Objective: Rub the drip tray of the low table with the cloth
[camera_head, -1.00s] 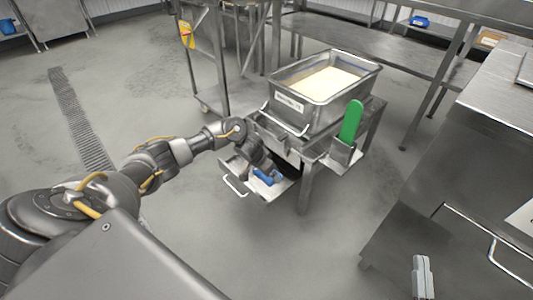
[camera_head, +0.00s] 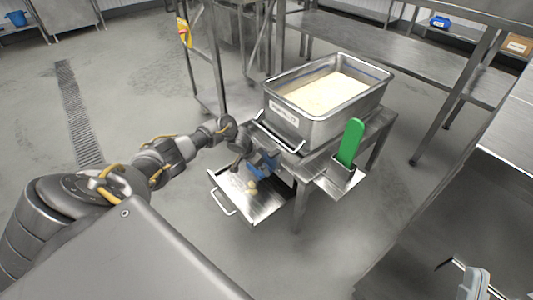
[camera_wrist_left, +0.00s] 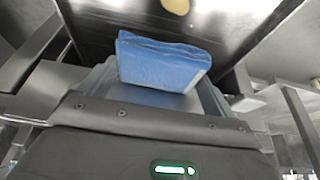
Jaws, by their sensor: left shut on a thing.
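The drip tray (camera_head: 226,190) sticks out from the low table (camera_head: 316,168), a shallow metal tray with a front handle. Small pale yellow spots (camera_head: 252,186) lie on it; one shows at the top of the left wrist view (camera_wrist_left: 177,5). My left gripper (camera_head: 262,163) is over the tray's inner end by the table and is shut on the folded blue cloth (camera_wrist_left: 160,62). Whether the cloth touches the tray is unclear. My right gripper (camera_head: 474,284) is at the bottom right, far from the tray; its jaw gap cannot be made out.
A deep metal pan of rice (camera_head: 290,122) stands on the low table. A green-handled tool (camera_head: 350,142) stands in a holder on the table's side. A wire rack cart is behind, and a steel counter (camera_head: 510,150) is at the right. Floor left of the tray is clear.

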